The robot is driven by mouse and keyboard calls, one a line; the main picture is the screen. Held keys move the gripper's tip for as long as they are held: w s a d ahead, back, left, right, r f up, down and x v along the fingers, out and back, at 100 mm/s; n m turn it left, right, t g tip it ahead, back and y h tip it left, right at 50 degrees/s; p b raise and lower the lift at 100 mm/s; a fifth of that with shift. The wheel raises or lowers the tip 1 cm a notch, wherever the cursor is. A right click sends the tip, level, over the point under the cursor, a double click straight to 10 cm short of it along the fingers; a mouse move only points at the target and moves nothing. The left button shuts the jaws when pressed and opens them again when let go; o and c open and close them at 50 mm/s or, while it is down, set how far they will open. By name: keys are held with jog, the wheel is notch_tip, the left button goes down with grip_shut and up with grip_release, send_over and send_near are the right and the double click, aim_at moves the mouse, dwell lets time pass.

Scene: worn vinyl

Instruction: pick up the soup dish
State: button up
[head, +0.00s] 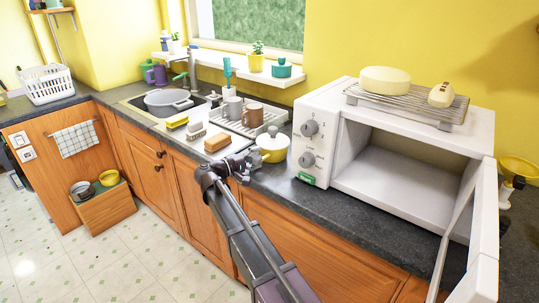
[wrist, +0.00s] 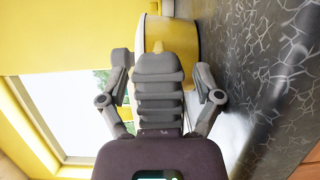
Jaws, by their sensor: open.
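A yellow and white round dish (head: 272,148) stands on the dark counter, just left of the microwave. I take it to be the soup dish. My gripper (head: 236,168) is at the counter's front edge, in front of the dish and slightly to its left. In the wrist view the dish (wrist: 182,38) shows as a yellow curved side beyond my gripper (wrist: 164,70), partly hidden by it. The fingers are spread apart with nothing seen between them. I cannot tell whether any part touches the dish.
The open white microwave (head: 318,112) stands close on the right, its door (head: 482,240) swung forward. A brown sponge (head: 217,143) lies to the left. Behind are a drying rack (head: 262,126) with mugs and a sink with a pan (head: 168,102). Free counter (head: 320,205) lies before the microwave.

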dwell(0.5)
grip_shut()
